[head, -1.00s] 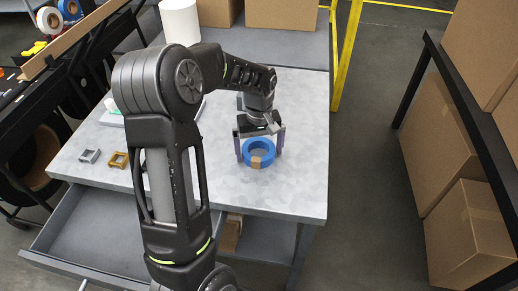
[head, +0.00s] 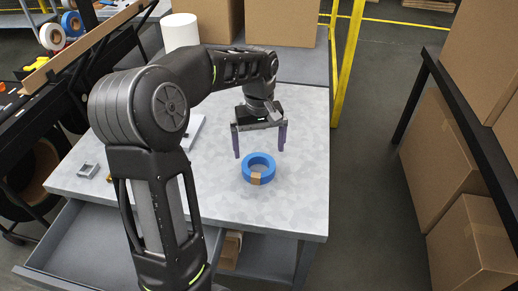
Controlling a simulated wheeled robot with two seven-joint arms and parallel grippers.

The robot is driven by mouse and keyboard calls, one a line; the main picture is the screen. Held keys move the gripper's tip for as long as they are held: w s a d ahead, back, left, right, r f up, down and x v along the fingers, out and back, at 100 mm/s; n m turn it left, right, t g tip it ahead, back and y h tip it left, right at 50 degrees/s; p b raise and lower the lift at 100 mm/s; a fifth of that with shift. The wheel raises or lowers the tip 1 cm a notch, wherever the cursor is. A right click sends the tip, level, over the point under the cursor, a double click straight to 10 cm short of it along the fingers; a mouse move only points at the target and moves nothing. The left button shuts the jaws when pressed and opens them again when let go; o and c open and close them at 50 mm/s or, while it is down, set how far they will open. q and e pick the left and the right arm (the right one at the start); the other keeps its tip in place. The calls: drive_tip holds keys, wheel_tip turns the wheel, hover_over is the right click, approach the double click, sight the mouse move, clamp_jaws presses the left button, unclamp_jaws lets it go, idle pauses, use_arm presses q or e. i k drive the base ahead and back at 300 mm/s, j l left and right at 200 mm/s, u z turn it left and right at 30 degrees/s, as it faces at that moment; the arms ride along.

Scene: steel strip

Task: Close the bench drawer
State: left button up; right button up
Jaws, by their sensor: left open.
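The bench drawer (head: 93,238) is grey and stands pulled out at the front left of the bench (head: 300,190). Its inside looks empty where I can see it; my left arm hides its right part. My left gripper (head: 260,155) is open above the bench top, its two purple fingers pointing down, just behind and above a blue tape roll (head: 259,170). It holds nothing and looks apart from the roll. My right gripper is not in view.
A small grey bracket (head: 88,171) lies at the bench's left edge. A white roll (head: 180,32) and cardboard boxes (head: 281,22) stand at the back. A black rack with boxes (head: 458,150) is on the right, with open floor between.

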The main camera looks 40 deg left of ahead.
sight(86, 248)
drive_tip(key=k+l, duration=0.75)
drive_tip(key=l, duration=0.25)
